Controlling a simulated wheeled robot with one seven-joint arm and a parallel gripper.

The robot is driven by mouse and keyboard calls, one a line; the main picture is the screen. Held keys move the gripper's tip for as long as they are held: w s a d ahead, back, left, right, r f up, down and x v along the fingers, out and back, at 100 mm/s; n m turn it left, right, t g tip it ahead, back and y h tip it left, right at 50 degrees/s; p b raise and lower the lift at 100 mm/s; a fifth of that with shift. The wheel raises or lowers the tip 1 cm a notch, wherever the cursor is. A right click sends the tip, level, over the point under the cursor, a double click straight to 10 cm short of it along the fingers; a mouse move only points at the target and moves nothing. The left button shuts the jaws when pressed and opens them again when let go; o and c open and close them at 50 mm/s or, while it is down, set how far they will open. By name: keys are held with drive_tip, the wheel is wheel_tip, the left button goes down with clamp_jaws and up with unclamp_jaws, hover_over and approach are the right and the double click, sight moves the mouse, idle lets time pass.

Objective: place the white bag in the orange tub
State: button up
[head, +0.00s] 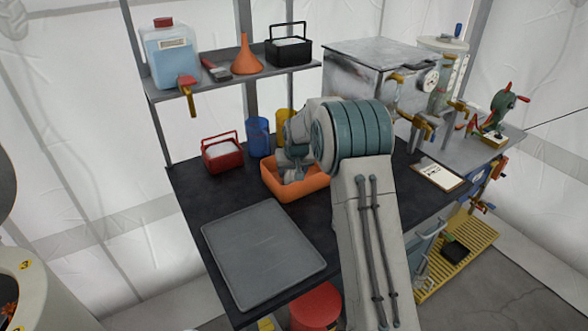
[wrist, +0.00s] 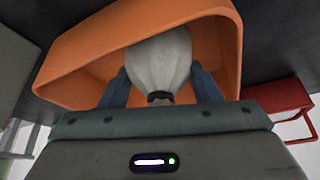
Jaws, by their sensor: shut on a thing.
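The orange tub (head: 305,187) stands on the dark bench, behind the grey tray. In the wrist view the tub (wrist: 85,55) fills the upper part, its inside facing the camera. My gripper (wrist: 160,82) is shut on the white bag (wrist: 160,55), with a blue-grey finger on each side of it and the bag's dark tie close to the palm. The bag shows against the tub's inside; I cannot tell whether it touches the tub's floor. In the head view my gripper (head: 291,170) is at the tub, and my arm hides part of the tub and most of the bag.
A red basket (head: 222,155) and blue (head: 259,137) and yellow (head: 285,122) containers stand close behind the tub. The grey tray (head: 262,252) is empty. A clipboard (head: 438,175) lies to the right. A shelf (head: 225,80) runs above the bench's back.

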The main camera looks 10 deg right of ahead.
drive_tip(key=o, duration=1.1)
drive_tip(key=shift+o, duration=0.2)
drive_tip(key=shift+s+r, duration=0.2)
drive_tip(key=shift+r, duration=0.4)
drive_tip(key=b+v, duration=0.2)
drive_tip(key=v, duration=0.9)
drive_tip(key=s+d+r, duration=0.1)
drive_tip(key=s+r, duration=0.3)
drive_tip(key=s, duration=1.3)
drive_tip(key=s+f+g, duration=0.1)
drive_tip(key=s+f, duration=0.1)
drive_tip(key=s, duration=0.8)
drive_tip(key=s+d+f, duration=0.1)
drive_tip(key=s, duration=1)
drive_tip(key=shift+s+d+f+g, duration=0.2)
drive_tip(key=shift+s+f+g, duration=0.05)
drive_tip(key=shift+f+g, duration=0.15)
